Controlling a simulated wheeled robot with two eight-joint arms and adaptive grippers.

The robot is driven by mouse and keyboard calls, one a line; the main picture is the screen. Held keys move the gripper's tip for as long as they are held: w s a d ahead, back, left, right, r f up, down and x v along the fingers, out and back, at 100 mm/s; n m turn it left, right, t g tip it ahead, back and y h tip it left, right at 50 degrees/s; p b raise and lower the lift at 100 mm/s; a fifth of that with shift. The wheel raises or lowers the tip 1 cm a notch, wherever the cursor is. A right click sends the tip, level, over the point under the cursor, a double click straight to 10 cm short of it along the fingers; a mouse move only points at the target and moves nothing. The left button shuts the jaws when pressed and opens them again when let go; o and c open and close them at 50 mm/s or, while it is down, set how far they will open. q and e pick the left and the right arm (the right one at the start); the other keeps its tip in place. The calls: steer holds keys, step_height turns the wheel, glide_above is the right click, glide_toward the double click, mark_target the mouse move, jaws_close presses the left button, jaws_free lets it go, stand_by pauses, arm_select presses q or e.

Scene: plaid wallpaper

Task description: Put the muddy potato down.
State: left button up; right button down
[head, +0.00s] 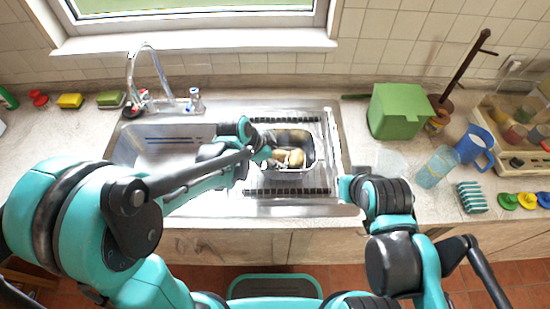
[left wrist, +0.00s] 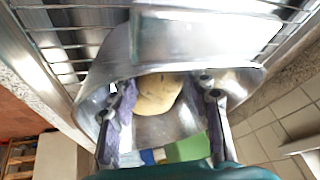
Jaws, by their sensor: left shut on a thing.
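A tan potato (left wrist: 157,94) sits between the fingers of my left gripper (left wrist: 160,92) in the left wrist view; I cannot make out mud on it. In the head view my left gripper (head: 270,154) reaches down over the metal pan (head: 291,137) in the right part of the sink. Tan potato shapes (head: 296,157) show in the pan beside the fingers. The shiny metal pan also shows around the potato in the left wrist view (left wrist: 215,40). Whether the potato touches the pan bottom is unclear. My right gripper is not visible.
The pan stands on a dark-ribbed drainer (head: 290,191); the empty sink basin (head: 165,150) and tap (head: 146,75) are to its left. A green box (head: 397,111), a clear bottle (head: 437,166) and a blue jug (head: 474,145) stand on the right counter.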

arm_select(q)
steer(key=shift+f, duration=0.2)
steer(key=o, duration=1)
steer(key=shift+c, duration=0.2)
steer(key=shift+r, duration=0.1)
